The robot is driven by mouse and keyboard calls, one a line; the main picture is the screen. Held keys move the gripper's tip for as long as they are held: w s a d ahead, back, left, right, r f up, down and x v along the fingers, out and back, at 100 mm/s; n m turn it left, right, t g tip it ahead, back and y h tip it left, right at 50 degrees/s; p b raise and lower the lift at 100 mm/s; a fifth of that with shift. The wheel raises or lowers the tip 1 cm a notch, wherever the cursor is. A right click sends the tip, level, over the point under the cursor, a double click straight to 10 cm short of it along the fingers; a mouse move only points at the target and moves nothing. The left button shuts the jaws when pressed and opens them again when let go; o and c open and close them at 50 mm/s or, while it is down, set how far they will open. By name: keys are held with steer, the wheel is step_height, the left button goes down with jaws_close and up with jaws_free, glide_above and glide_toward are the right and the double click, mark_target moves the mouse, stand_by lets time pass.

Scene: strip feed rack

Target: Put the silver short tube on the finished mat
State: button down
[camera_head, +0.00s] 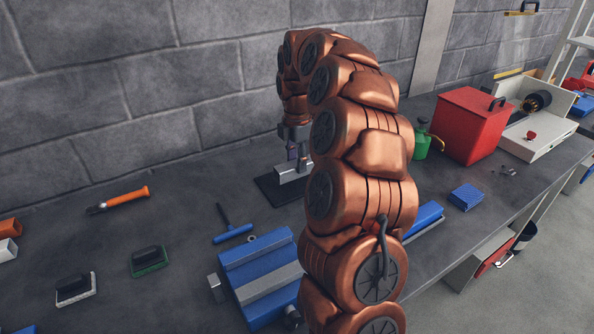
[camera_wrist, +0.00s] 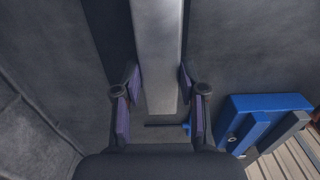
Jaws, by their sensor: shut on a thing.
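My gripper (camera_head: 296,158) is at the back of the bench, against the wall side, pointing down. It is shut on the silver short tube (camera_head: 292,173), a pale square-section piece. The tube also shows in the wrist view (camera_wrist: 158,50), lying lengthwise between my two fingers (camera_wrist: 158,88). The dark finished mat (camera_head: 272,193) lies flat under the tube and sticks out to its left and front. I cannot tell whether the tube touches the mat. My arm hides part of the mat's right side.
A blue vise (camera_head: 258,262) stands in front of the mat, with a blue T-handled tool (camera_head: 232,234) between. A green can (camera_head: 420,143) and red box (camera_head: 468,123) are to the right.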

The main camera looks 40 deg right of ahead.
steer(key=shift+f+p, duration=0.3)
steer(key=shift+f, duration=1.8)
steer(key=shift+f, duration=0.15)
steer(key=c, duration=0.7)
jaws_free()
steer(key=shift+o, duration=0.2)
step_height(320, 180, up, 12)
steer(key=shift+f+b, duration=0.15)
steer(key=shift+b, duration=0.75)
steer(key=shift+r, duration=0.3)
